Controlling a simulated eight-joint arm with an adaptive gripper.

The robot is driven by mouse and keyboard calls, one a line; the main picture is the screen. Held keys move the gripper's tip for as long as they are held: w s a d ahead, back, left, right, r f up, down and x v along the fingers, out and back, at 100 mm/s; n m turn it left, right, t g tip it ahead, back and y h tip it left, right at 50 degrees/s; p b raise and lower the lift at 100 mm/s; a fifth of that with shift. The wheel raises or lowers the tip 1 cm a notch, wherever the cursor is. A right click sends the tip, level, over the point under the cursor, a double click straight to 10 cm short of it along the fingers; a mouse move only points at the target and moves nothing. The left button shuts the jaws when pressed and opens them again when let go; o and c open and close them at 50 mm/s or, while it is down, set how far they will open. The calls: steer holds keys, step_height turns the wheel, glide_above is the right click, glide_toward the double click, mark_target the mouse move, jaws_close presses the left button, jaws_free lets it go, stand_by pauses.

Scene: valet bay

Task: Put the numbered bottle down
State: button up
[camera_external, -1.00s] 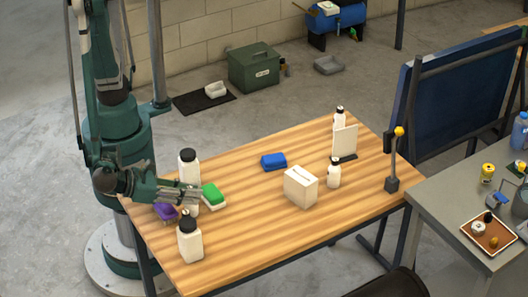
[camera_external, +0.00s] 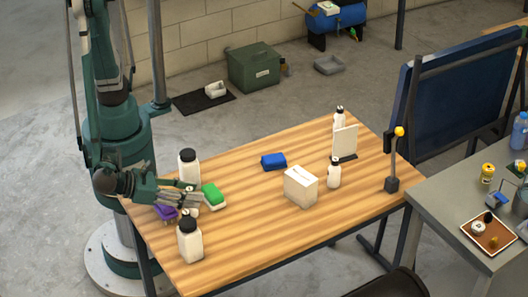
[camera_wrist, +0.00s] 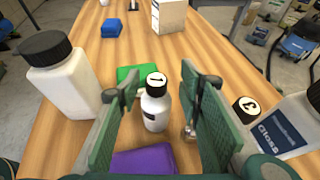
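In the external view my gripper (camera_external: 190,198) is low over the near left part of the table and mostly hides this bottle.
A tall white black-capped bottle (camera_wrist: 65,85) stands left of my fingers. A green sponge (camera_wrist: 128,73) lies just behind the small bottle and a purple block (camera_wrist: 145,162) in front. A blue block (camera_external: 273,161) and a white box (camera_external: 300,187) are farther off, with bare wood between.

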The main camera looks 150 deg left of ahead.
steer(key=shift+r, duration=0.15)
steer(key=p+v, duration=0.3)
steer(key=v, duration=0.9)
stand_by(0.7)
